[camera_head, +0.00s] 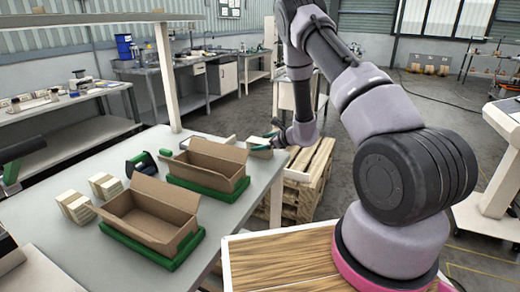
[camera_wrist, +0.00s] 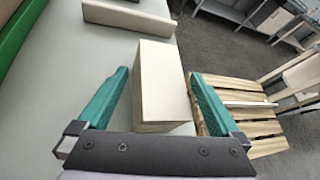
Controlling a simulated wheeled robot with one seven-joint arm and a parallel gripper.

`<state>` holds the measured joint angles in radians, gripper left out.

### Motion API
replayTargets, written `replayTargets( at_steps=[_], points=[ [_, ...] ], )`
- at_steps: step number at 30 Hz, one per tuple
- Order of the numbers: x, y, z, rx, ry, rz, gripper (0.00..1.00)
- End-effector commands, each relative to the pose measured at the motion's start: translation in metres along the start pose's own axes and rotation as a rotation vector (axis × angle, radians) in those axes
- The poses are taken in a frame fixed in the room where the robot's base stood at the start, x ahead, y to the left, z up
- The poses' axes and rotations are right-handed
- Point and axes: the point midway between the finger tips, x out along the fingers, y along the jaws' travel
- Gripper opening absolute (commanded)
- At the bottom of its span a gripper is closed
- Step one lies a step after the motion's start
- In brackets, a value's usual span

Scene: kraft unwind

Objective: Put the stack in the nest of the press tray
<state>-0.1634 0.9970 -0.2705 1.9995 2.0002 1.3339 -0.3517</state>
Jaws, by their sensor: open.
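My gripper (camera_wrist: 160,95) is open, with one green finger on each side of a cream stack (camera_wrist: 158,90) in the wrist view. Small gaps show between the fingers and the stack. The stack is a plain block on the grey table, close to its right edge. In the head view my gripper (camera_head: 273,142) is at the table's far right corner, and the stack (camera_head: 258,153) shows beside it, partly hidden. I cannot make out a press tray or its nest for certain.
Two open cardboard boxes (camera_head: 205,160) (camera_head: 150,215) sit on green bases on the table. Two more banded stacks (camera_head: 75,206) (camera_head: 106,185) lie to the left. A pale bar (camera_wrist: 128,18) lies beyond the stack. A wooden pallet (camera_head: 308,180) stands on the floor beside the table.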

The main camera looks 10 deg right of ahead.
Motion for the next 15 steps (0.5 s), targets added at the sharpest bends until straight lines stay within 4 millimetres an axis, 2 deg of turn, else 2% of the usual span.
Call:
replayTargets(
  at_steps=[1,5,6,7,8,9,15],
  points=[
    [-0.0002,-0.0001,0.0000,0.000,0.000,0.000,1.00],
    [-0.0003,-0.0001,0.0001,0.000,0.000,0.000,0.50],
    [-0.0003,0.0000,0.0000,0.000,0.000,0.000,0.35],
    [-0.0003,0.0000,0.0000,0.000,0.000,0.000,0.23],
    [-0.0003,-0.0002,0.0003,0.000,0.000,0.000,0.18],
    [-0.0003,-0.0002,0.0002,0.000,0.000,0.000,0.08],
    [-0.0008,-0.0002,0.0011,0.000,0.000,0.000,0.07]
  ],
)
